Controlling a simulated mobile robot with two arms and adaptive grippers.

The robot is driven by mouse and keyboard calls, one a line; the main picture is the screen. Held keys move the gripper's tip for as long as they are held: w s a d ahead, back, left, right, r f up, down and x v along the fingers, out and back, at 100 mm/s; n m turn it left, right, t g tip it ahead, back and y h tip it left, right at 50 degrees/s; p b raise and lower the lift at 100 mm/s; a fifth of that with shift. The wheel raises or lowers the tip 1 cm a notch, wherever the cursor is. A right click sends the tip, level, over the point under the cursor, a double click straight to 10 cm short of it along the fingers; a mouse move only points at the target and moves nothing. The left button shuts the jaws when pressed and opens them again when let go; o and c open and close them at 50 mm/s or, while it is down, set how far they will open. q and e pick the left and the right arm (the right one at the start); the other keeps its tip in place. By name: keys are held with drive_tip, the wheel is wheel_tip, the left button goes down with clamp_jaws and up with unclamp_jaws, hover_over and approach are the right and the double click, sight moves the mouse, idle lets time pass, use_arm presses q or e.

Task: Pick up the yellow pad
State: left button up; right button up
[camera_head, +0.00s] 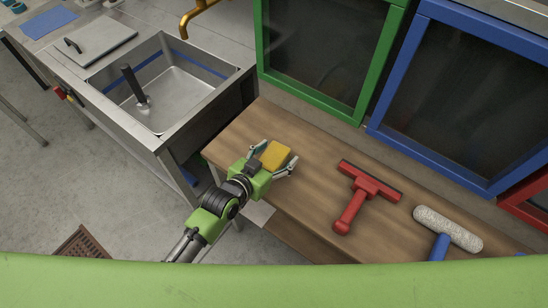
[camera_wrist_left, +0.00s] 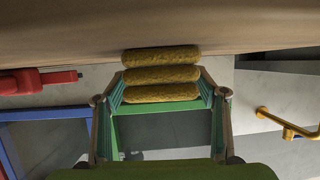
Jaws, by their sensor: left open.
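The yellow pad (camera_head: 276,154) lies near the left end of the wooden bench. My left gripper (camera_head: 275,156) is open at the pad, with one finger on each side of it. In the left wrist view the pad (camera_wrist_left: 161,75) shows as three stacked, rough yellow ridges between the spread fingers of my left gripper (camera_wrist_left: 161,97). Whether either finger touches the pad is hard to tell. My right gripper is not in view.
The wooden bench (camera_head: 318,199) also holds a red squeegee (camera_head: 366,189) and a paint roller (camera_head: 447,229) to the right. A steel sink (camera_head: 178,96) stands left of the bench. Green (camera_head: 262,45) and blue (camera_head: 403,65) framed panels rise behind it.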

sight(282, 149)
use_arm(q)
drive_tip(key=shift+x, duration=2)
drive_tip(key=shift+w+a, duration=0.1)
drive_tip(key=shift+a, duration=0.05)
drive_tip(key=c, duration=1.2)
